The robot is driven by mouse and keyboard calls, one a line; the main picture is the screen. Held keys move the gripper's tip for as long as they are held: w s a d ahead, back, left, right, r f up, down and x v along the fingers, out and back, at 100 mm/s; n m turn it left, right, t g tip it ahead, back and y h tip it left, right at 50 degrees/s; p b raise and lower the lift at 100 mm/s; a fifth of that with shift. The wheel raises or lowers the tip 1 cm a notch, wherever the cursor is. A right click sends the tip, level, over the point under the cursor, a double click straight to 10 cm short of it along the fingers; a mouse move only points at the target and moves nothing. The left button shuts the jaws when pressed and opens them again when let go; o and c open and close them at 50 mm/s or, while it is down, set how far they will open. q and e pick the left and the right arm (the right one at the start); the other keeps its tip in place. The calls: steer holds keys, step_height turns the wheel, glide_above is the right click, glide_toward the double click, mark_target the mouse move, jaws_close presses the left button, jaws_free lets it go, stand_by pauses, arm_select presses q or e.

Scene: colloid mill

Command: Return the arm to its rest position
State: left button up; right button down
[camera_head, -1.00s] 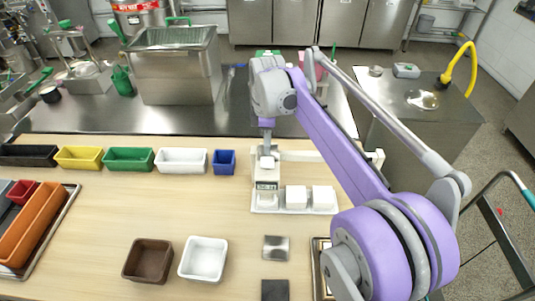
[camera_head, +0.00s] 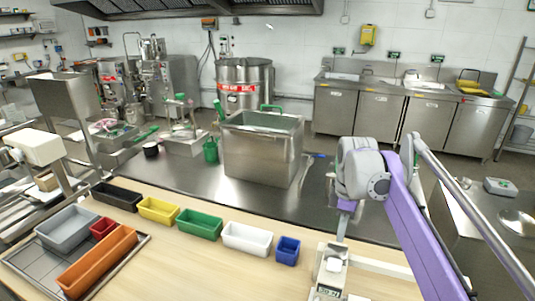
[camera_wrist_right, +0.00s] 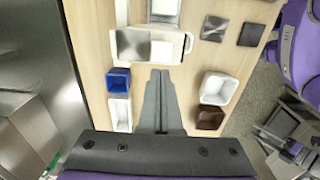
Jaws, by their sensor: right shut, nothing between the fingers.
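My right arm comes in from the right in the head view, with its purple link and grey wrist. My right gripper (camera_head: 341,236) points down behind the weighing scale (camera_head: 328,291). In the right wrist view its two grey fingers (camera_wrist_right: 158,75) are together with nothing between them, over the wooden table (camera_wrist_right: 185,100). A white block (camera_head: 333,264) shows on the scale just below the gripper in the head view. I cannot tell the exact height of the fingertips above the table. My left gripper is in neither view.
A row of black, yellow, green, white (camera_head: 247,238) and blue (camera_head: 287,250) bins lines the table's back edge. A steel vat (camera_head: 262,150) stands behind. A tray with grey, red and orange (camera_head: 97,262) bins is at left.

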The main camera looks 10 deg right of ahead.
steer(key=s+a+f+m+t, duration=0.2)
steer(key=s+a+f+m, duration=0.3)
steer(key=s+f, duration=0.3)
steer(key=s+a+f+m+t, duration=0.3)
steer(key=s+a+f+m, duration=0.2)
steer(key=s+f, duration=0.4)
steer(key=s+m, duration=0.1)
steer(key=s, duration=0.2)
steer(key=shift+s+a+f+m+t, duration=0.25)
steer(key=shift+a+m+t, duration=0.05)
